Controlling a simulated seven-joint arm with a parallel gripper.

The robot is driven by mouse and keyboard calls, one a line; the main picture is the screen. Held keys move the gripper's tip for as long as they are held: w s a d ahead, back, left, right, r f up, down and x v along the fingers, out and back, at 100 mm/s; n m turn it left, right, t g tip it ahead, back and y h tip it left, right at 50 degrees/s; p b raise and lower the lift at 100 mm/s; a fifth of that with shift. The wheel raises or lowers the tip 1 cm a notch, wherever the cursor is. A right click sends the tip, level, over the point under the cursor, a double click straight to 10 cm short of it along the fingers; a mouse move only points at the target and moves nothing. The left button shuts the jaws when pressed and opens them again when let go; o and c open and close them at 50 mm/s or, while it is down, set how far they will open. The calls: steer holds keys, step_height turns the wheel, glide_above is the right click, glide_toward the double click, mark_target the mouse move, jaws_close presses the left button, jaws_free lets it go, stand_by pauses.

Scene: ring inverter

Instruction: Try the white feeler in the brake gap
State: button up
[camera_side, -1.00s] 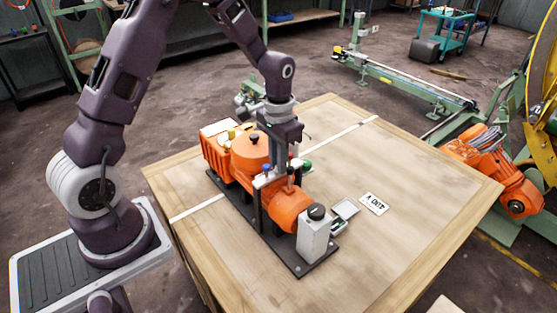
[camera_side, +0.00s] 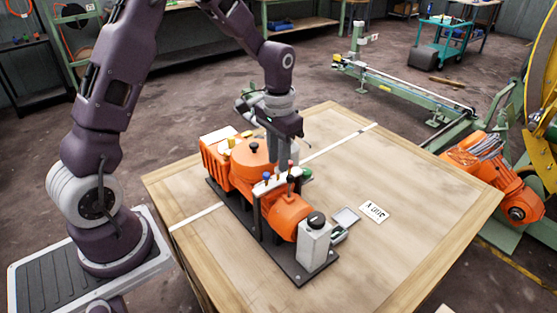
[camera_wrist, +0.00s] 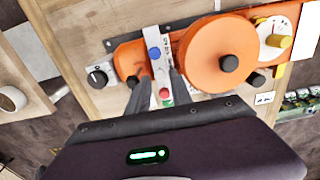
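An orange machine (camera_side: 252,158) with a round drum (camera_wrist: 205,45) stands on a dark baseplate on the wooden table. A white rack (camera_wrist: 158,35) crosses it, carrying a blue-topped feeler (camera_wrist: 153,53), a red-topped one (camera_wrist: 163,93) and a green one (camera_side: 305,173). I cannot pick out the white feeler against the pale rack, and I cannot make out the brake gap. My gripper (camera_side: 279,158) hangs above the rack. In the wrist view its two fingers (camera_wrist: 157,80) are spread either side of the rack strip, with nothing visibly held.
A grey block with a black knob (camera_side: 316,219) stands at the machine's near end. The table's right side is clear. A black-knobbed lever (camera_side: 291,180) rises near the rack.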

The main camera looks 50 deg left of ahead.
step_height(320, 180, up, 6)
steer(key=shift+f, duration=0.1)
steer(key=s+d+r+t, duration=0.3)
steer(key=s+d+r, duration=0.2)
steer(key=s+r, duration=0.55)
steer(key=s+d+r+t, duration=0.1)
steer(key=s+d+t, duration=0.1)
steer(key=s, duration=1.1)
steer(key=shift+d+r+t, duration=0.2)
steer(key=shift+d+t, duration=0.1)
steer(key=shift+d, duration=0.05)
